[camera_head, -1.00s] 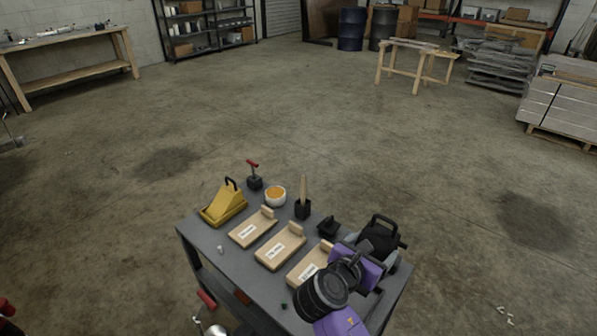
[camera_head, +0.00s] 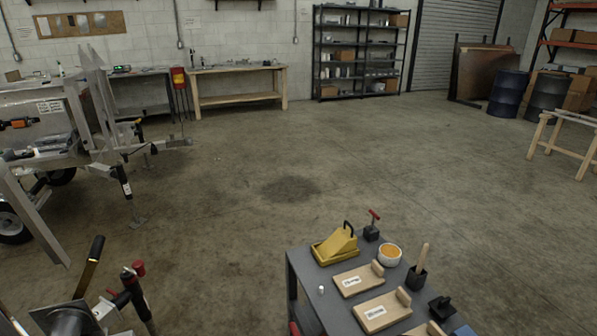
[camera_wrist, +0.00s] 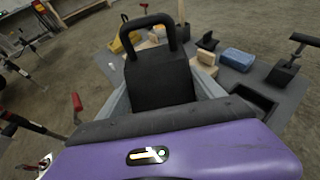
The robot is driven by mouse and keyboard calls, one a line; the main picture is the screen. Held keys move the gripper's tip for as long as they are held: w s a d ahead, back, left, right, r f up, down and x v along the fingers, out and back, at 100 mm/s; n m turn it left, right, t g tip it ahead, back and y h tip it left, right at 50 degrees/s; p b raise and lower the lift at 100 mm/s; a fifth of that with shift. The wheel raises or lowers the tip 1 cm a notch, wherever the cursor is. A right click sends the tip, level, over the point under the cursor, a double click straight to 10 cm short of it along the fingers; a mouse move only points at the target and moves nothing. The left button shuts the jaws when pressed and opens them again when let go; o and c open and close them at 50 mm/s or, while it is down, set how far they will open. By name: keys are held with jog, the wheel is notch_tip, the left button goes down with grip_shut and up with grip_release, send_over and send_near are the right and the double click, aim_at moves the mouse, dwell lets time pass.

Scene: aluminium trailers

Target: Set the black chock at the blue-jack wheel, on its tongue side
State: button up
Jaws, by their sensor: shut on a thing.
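The black chock (camera_wrist: 160,78), a dark block with a loop handle on top, is in my gripper (camera_wrist: 163,92) in the wrist view. The grey fingers are shut on its two sides, below the handle. Neither the gripper nor this chock shows in the head view now. A trailer wheel (camera_head: 12,226) shows at the left edge of the head view, under an aluminium trailer (camera_head: 40,140) with its tongue pointing right. I see no clearly blue jack, so I cannot tell which wheel is the blue-jack wheel.
A grey cart (camera_head: 312,298) at the bottom right carries a yellow chock (camera_head: 337,246), wooden boards (camera_head: 383,312) and an orange-filled bowl (camera_head: 389,255). Another coupler part with a red-knobbed lever (camera_head: 134,285) stands close at bottom left. The middle floor is open. Benches and shelves line the wall.

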jog(key=s+a+f+y, duration=0.1)
jog(key=s+a+f+n+y, duration=0.1)
jog(key=s, duration=0.1)
jog(key=s+a+f+n, duration=0.1)
jog(key=s+f, duration=0.1)
jog(key=shift+y, duration=0.4)
jog(key=shift+s+a+f+n, duration=0.2)
jog(key=shift+s+a+n, duration=0.05)
jog(key=shift+a+n, duration=0.15)
jog(key=shift+a, duration=0.1)
jog(key=shift+r, duration=0.1)
